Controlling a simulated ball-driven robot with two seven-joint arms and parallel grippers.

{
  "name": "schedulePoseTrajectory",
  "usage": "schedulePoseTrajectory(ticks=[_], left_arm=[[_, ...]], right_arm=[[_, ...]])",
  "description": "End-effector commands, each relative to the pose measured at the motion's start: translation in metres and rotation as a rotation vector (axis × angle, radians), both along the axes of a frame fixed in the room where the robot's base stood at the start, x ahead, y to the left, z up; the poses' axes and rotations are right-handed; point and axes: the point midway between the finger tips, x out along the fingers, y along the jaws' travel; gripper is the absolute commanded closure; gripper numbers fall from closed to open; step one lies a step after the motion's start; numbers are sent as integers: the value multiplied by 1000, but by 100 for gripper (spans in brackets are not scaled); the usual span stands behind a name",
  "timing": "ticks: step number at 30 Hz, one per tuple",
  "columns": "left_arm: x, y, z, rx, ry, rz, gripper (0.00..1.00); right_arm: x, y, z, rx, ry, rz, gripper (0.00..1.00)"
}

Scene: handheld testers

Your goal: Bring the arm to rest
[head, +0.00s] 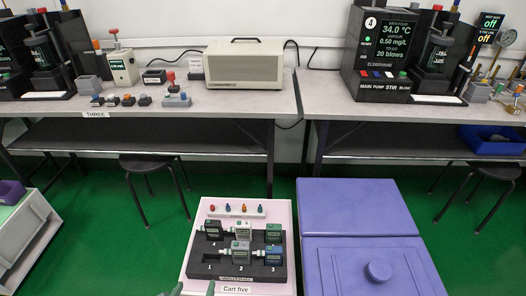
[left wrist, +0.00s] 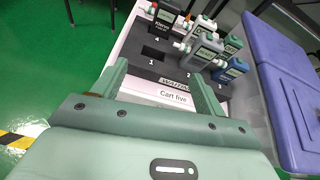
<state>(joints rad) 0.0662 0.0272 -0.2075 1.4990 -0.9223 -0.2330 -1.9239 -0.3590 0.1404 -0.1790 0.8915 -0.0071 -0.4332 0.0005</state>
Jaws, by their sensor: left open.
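My left gripper (head: 194,289) shows only as green fingertips at the bottom edge of the head view, by the front edge of Cart five (head: 272,291). In the left wrist view the left gripper (left wrist: 160,86) is open, its two green fingers apart with nothing between them. The fingers are over the front edge of the cart, close to its label. Several handheld testers stand in a black holder (head: 204,268) on the cart, among them a grey one (head: 240,252) at place 2 and a blue one (head: 273,256) at place 3. Place 1 is empty. My right gripper is not in view.
A purple lidded box (head: 352,205) stands right of the cart. Behind are two benches with testing stations, a beige case (head: 244,65) and a blue bin (head: 490,142). Black stools (head: 153,165) stand under them. Green floor is free left of the cart.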

Motion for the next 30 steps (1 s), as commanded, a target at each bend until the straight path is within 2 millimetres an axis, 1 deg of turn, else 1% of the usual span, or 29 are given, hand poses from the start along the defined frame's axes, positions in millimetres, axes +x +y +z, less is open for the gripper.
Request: schedulePoseTrajectory(ticks=[5,8,11,14,17,20,21,23,24,26,27,29,30], left_arm=[[-3,0,-6,-165,22,78,28],[-8,0,-16,-300,54,148,28],[-18,0,-34,-477,108,250,28],[-36,2,-56,-690,182,393,28],[-69,5,-80,-945,280,608,28],[-130,14,-104,-1245,392,956,28],[-163,18,-111,-1358,429,1130,28],[-217,26,-119,-1495,458,1399,28],[-253,31,-121,-1559,459,1574,28],[-307,40,-120,-1618,441,1814,28],[-343,45,-116,-1631,420,1951,28],[-391,53,-108,-1622,386,2118,28],[-420,58,-101,-1599,370,2196,28]], right_arm=[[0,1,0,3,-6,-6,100],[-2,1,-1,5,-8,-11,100],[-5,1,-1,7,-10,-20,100],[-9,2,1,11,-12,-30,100],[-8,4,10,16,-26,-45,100],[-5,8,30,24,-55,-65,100],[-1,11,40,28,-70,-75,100],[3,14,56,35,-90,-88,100],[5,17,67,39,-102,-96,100],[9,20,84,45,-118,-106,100],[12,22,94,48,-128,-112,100],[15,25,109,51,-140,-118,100],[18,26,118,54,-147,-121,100]])
